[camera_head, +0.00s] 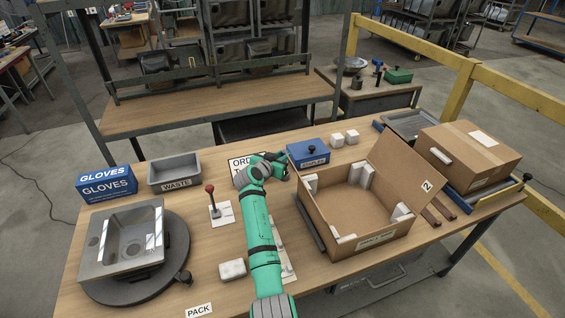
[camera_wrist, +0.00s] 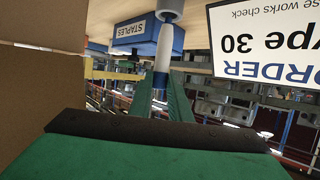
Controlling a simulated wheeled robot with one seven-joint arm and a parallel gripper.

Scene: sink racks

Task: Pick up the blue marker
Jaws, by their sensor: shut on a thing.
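My gripper (camera_head: 278,163) is above the back middle of the workbench, in front of the order sign. In the wrist view my gripper (camera_wrist: 163,100) is shut on a slim, marker-like thing, which I take as the blue marker (camera_wrist: 163,45). It has a pale barrel, a grey end at the top of the picture and a blue band low down near the green fingers. Its lower end is hidden between the fingers. In the head view I cannot make out the marker; the arm and gripper hide that spot.
A blue staples box (camera_head: 308,153) stands right beside my gripper. An open carton (camera_head: 350,215) is to the right, and the order sign (camera_head: 240,162) is behind. A red-knobbed lever (camera_head: 211,190), a grey waste bin (camera_head: 175,170) and a metal sink fixture (camera_head: 122,240) are left.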

